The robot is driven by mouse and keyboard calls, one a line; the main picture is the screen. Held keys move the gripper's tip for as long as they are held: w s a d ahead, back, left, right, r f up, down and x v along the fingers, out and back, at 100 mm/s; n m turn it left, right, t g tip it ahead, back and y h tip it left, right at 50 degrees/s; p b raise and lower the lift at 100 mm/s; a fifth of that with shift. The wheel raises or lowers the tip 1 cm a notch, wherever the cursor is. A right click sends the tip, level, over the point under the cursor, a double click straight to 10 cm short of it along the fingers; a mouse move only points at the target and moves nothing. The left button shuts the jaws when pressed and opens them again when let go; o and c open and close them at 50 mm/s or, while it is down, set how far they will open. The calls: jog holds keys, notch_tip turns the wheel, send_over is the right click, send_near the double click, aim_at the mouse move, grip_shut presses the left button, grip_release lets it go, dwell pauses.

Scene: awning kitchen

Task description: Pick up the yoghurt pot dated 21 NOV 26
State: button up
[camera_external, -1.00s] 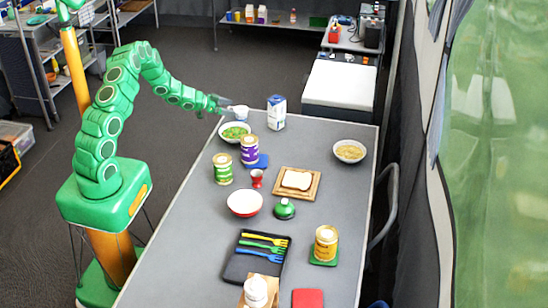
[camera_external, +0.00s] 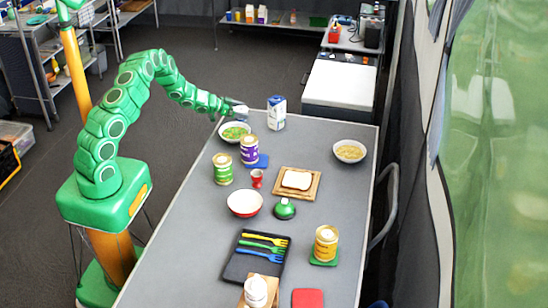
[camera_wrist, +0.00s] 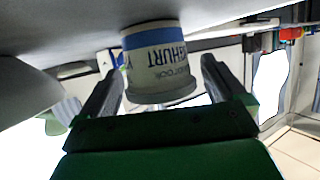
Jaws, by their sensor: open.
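The white yoghurt pot (camera_external: 241,112) with a blue band stands at the far left end of the table, behind the green-filled bowl. In the wrist view the pot (camera_wrist: 158,62) appears upside down, with its YOGHURT lettering inverted. No date is readable on the side that shows. My gripper (camera_wrist: 160,68) is open, with one dark finger on each side of the pot in the picture. A gap shows on both sides. In the external view my gripper (camera_external: 232,103) is at the pot and partly overlaps it.
A blue and white carton (camera_external: 277,112) stands right of the pot. The bowl of green food (camera_external: 235,132) is close in front. A purple tin (camera_external: 249,150), a green tin (camera_external: 222,168) and a bowl (camera_external: 349,151) stand farther off. The table's far edge is near.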

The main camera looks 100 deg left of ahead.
jog(key=c, duration=1.1)
jog(key=shift+o, duration=0.2)
jog(key=shift+r, duration=0.1)
